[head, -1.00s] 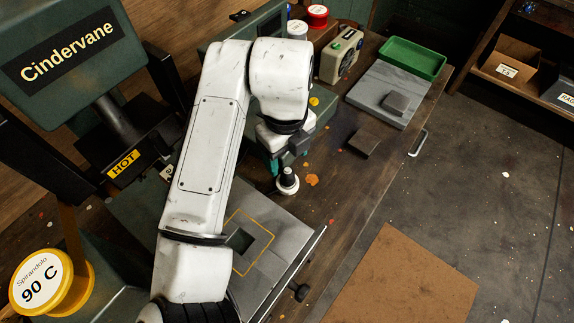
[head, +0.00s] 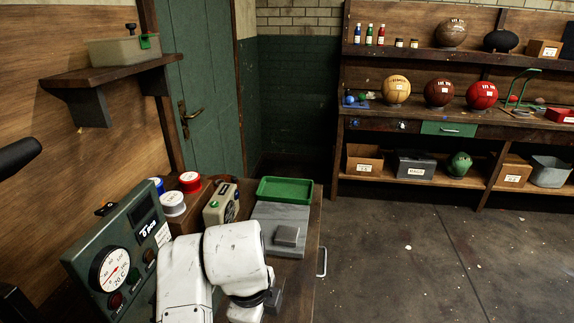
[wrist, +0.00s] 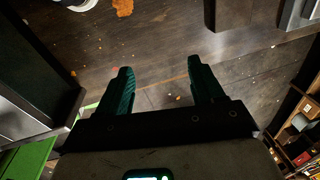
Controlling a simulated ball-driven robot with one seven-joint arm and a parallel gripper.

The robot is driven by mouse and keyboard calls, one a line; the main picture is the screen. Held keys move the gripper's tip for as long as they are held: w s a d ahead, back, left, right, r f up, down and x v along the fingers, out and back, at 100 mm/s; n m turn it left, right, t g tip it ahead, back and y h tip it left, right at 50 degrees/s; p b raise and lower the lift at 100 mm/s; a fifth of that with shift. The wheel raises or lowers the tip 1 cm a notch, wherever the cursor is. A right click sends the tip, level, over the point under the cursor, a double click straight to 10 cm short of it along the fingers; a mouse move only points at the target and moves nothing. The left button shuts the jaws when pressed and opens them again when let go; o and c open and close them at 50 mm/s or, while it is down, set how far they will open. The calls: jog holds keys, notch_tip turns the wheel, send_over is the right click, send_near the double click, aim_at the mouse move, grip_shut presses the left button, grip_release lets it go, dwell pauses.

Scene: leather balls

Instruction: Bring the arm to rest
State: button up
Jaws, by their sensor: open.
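My arm (head: 236,262), white and scuffed, rises at the bottom of the head view and bends over the bench. My gripper is below the head view's lower edge there. In the wrist view my gripper (wrist: 158,90) shows two dark green fingers set wide apart, with nothing between them. They hang over the dark wooden bench top (wrist: 165,50), and I cannot tell how high.
A gauge box (head: 118,265) stands left of my arm. Beyond the arm are a radio-like box (head: 221,205), a green tray (head: 284,190) and a grey slab (head: 268,213) with a grey block (head: 287,235). Shelves (head: 470,130) with leather balls stand across open floor.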

jog(key=d+f+n+t+h, duration=0.1)
jog(key=d+f+n, duration=0.25)
jog(key=d, duration=0.95)
jog(key=d+f+n+h, duration=0.1)
jog(key=d+f+n, duration=0.25)
jog(key=d, duration=0.85)
jog(key=s+d+f+n, duration=0.4)
jog(key=s+d+n, duration=0.2)
jog(key=s+d, duration=0.35)
jog(key=s+f+n+y, duration=0.1)
jog(key=s+f+n, duration=0.1)
jog(key=s, duration=0.6)
jog(key=s+a+f+n+g+y, duration=0.1)
jog(key=s+f+n, duration=0.2)
jog(key=s, duration=0.6)
jog(key=shift+s+a+n+y, duration=0.25)
jog(key=shift+a+n+y, duration=0.05)
jog(key=shift+n, duration=0.9)
